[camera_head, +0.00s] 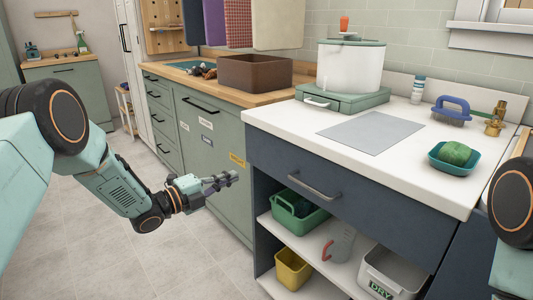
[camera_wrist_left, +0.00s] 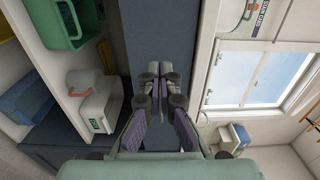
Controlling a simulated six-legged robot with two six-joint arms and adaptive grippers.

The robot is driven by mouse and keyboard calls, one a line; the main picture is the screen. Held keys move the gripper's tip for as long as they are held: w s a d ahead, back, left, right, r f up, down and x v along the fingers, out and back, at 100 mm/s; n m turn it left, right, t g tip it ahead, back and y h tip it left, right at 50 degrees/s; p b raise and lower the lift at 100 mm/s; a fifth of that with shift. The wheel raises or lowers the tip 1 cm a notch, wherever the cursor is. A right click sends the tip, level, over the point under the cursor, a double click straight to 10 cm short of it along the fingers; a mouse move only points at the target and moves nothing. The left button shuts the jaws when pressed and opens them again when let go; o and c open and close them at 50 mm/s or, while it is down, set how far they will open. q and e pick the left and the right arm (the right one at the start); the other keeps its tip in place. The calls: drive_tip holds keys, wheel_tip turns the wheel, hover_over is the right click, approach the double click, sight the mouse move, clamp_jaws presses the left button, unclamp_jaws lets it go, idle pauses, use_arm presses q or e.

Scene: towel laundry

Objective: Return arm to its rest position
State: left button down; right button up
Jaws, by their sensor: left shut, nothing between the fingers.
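My left arm comes in from the left in the head view. Its gripper (camera_head: 222,180) is shut and empty, held in the air in front of the green cabinet. In the left wrist view the two fingers of the left gripper (camera_wrist_left: 158,72) lie close together with nothing between them. Part of my right arm shows at the right edge of the head view, but its gripper is out of the picture.
The white counter (camera_head: 290,118) holds a pot (camera_head: 350,68), a grey mat (camera_head: 372,132) and a teal dish (camera_head: 440,165). Floor (camera_head: 150,262) near the left arm is clear.

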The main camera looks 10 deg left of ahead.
use_arm(q)
drive_tip(key=s+f+n+g+y+p, duration=0.1)
drive_tip(key=s+f+n+g+y, duration=0.55)
drive_tip(key=s+f+n, duration=1.2)
drive_tip(key=s+f+n+g+y+p, duration=0.1)
drive_tip(key=s+f+n+g+y, duration=0.1)
drive_tip(key=s, duration=1.3)
drive_tip(key=s+f+n+g+y+p, duration=0.2)
drive_tip(key=s+n+g, duration=0.3)
drive_tip(key=s, duration=0.9)
drive_tip(key=shift+s+d+g, duration=0.35)
drive_tip(key=shift+d, duration=0.05)
drive_tip(key=shift+f+n+y, duration=0.1)
drive_tip(key=shift+n+y, duration=0.15)
